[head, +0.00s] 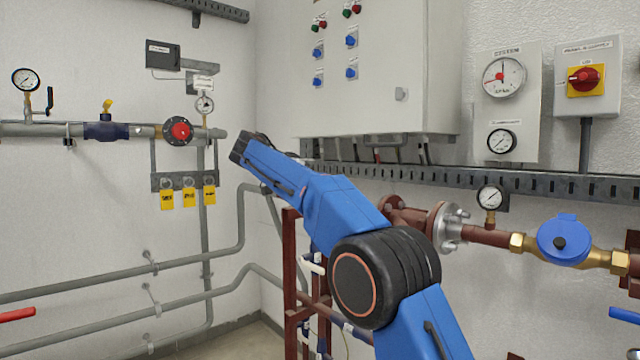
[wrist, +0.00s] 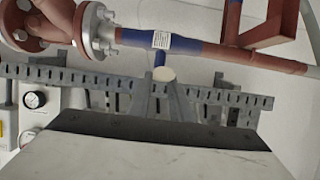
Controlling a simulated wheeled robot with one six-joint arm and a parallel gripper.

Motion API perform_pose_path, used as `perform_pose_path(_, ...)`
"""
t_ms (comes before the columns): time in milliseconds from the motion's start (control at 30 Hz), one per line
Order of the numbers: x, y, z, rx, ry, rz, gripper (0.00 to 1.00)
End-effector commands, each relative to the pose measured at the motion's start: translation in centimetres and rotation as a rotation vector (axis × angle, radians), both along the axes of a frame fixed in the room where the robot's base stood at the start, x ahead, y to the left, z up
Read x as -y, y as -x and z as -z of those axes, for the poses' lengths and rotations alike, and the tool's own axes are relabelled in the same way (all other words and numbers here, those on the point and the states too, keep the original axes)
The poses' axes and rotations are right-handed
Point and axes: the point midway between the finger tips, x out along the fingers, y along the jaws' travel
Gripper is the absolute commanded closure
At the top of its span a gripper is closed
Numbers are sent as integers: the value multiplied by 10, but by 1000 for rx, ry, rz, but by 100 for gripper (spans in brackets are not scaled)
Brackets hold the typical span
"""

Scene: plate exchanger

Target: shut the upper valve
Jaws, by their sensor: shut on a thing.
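In the wrist view, a red-brown pipe has a blue valve section (wrist: 192,45) with a white label, taken as the upper valve.
A flange (head: 447,227) joins the pipe beside my arm. A white cabinet (head: 375,65) hangs above, with a slotted cable tray (head: 540,183) below it. A blue round meter (head: 564,240) sits to the right. On the left wall is another blue valve (head: 105,131) with a yellow handle.

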Motion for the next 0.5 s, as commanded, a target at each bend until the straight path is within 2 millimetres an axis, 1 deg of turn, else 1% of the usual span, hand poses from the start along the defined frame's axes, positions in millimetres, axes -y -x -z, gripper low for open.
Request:
perform_pose_path(133,-3,-4,3,-4,0,20,100)
perform_pose_path(500,-3,-5,2,-3,0,34,100)
